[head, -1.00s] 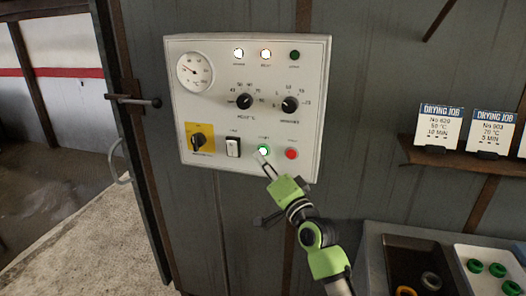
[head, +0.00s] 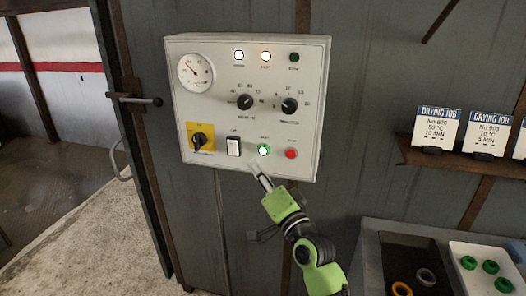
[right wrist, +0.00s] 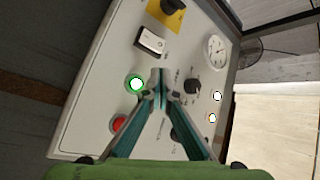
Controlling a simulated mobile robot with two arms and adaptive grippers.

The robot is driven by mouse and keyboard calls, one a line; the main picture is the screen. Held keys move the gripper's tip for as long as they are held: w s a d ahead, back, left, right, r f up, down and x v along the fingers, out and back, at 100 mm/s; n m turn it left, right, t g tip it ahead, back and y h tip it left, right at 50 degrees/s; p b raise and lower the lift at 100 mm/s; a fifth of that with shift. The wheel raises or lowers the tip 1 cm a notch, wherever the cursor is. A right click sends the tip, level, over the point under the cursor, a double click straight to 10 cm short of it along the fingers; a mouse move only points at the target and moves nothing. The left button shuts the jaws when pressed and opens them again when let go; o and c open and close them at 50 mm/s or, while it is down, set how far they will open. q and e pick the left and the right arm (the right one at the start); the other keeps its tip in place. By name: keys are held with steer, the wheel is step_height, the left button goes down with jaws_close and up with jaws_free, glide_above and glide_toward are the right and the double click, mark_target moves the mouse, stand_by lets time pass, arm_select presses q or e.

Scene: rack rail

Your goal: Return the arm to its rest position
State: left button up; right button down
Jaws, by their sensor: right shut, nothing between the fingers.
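In the right wrist view the closed fingertips (right wrist: 159,78) appear in front of the panel face, beside the lit green button (right wrist: 137,83). That button (head: 263,150) glows white with a green ring. A gap shows between it and the fingertips in the head view. The red button (head: 291,154) is to its right. My left gripper is not in view.
Two lamps at the panel's top are lit, and the green one (head: 294,57) is dark. A door handle (head: 140,101) sticks out at the left. At the right are a shelf (head: 470,163) with job cards and trays with rings (head: 492,267). The wall between is clear.

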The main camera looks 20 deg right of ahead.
steer(key=s+f+n+g+h, duration=0.1)
steer(key=s+f+n+g, duration=0.2)
steer(key=f, duration=1.6)
steer(key=s+f+n+g+h, duration=0.15)
steer(key=f+g, duration=0.25)
steer(key=f, duration=1.5)
steer(key=s+f+n+g+b, duration=0.1)
steer(key=s+f+g, duration=0.2)
steer(key=s+f, duration=0.65)
steer(key=s+f+n+g, duration=0.1)
steer(key=s+f+g, duration=0.1)
steer(key=s+f, duration=0.75)
steer(key=s+d+f+n+g, duration=0.1)
steer(key=s+f+n+g, duration=0.1)
steer(key=s+f, duration=0.4)
steer(key=s+d+f+n+g, duration=0.1)
steer(key=s+f, duration=0.6)
steer(key=s, duration=1)
steer(key=s+d+f+n+g+h+b, duration=0.1)
steer(key=s+f+g, duration=0.3)
steer(key=s, duration=0.7)
step_height(320, 180, down, 2)
steer(key=shift+s+d+f+n, duration=0.15)
steer(key=shift+s+d+n, duration=0.25)
steer(key=shift+d+n, duration=0.35)
